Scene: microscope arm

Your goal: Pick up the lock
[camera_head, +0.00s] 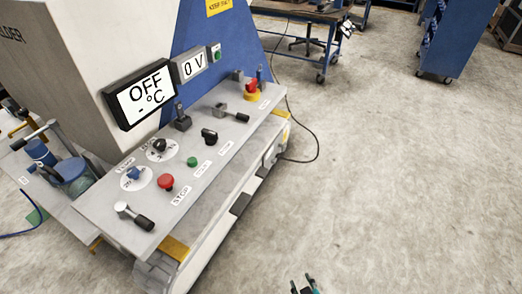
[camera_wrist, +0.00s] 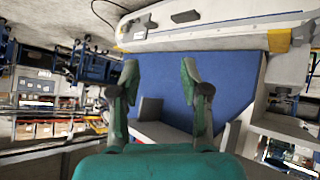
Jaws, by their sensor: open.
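No lock can be made out for certain in either view. My gripper (camera_head: 308,287) shows at the bottom edge of the head view, over the floor and apart from the panel. In the wrist view its two green fingers (camera_wrist: 160,78) are spread, with nothing between them.
The panel carries a red button (camera_head: 166,182), a green button (camera_head: 192,161), levers and knobs. A display reading OFF (camera_head: 146,95) stands behind it. A blue vise-like device (camera_head: 72,172) is at left. A black cable lies on the floor. The concrete floor (camera_head: 400,180) at right is clear.

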